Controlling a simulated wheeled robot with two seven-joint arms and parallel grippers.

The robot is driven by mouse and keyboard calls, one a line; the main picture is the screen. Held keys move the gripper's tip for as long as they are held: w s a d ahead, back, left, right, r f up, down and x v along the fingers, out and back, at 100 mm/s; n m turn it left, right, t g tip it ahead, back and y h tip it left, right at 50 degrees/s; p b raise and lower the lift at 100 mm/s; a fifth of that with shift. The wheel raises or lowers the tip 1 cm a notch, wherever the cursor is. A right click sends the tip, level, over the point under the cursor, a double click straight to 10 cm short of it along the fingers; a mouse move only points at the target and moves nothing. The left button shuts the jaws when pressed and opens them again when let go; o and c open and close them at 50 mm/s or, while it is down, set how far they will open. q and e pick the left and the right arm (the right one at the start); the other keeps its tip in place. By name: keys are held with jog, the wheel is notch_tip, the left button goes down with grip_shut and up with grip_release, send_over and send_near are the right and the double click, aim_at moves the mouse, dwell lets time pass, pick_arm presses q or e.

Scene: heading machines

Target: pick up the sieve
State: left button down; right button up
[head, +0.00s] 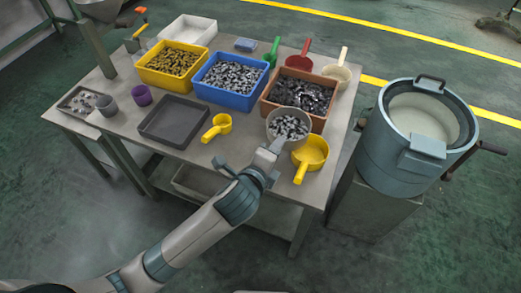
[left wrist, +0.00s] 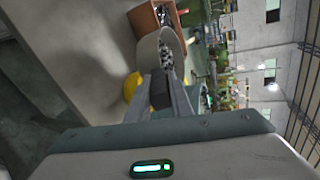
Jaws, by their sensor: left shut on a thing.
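The sieve (head: 284,137) is a grey, round bowl near the front right of the table, with grey metal pieces showing inside its rim. My left gripper (head: 266,155) comes from the front and is shut on the sieve's near side. In the left wrist view the sieve (left wrist: 149,52) stands just beyond the fingertips of my left gripper (left wrist: 162,88). I cannot tell whether the sieve is clear of the table. My right gripper is not in view.
Yellow (head: 178,84), blue (head: 222,104) and brown (head: 322,122) bins of metal parts stand behind. Yellow scoops (head: 312,152) (head: 222,122) lie on either side of the sieve. A dark empty tray (head: 150,138) is left. A blue-grey drum machine (head: 400,165) stands right of the table (head: 245,170).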

pick_arm(q)
jog(key=shift+s+d+r, duration=0.2)
jog(key=shift+d+r, duration=0.15)
jog(key=shift+d, duration=0.1)
jog(key=shift+s+d+r, duration=0.2)
jog(key=shift+d+r, duration=0.1)
jog(key=shift+d, duration=0.15)
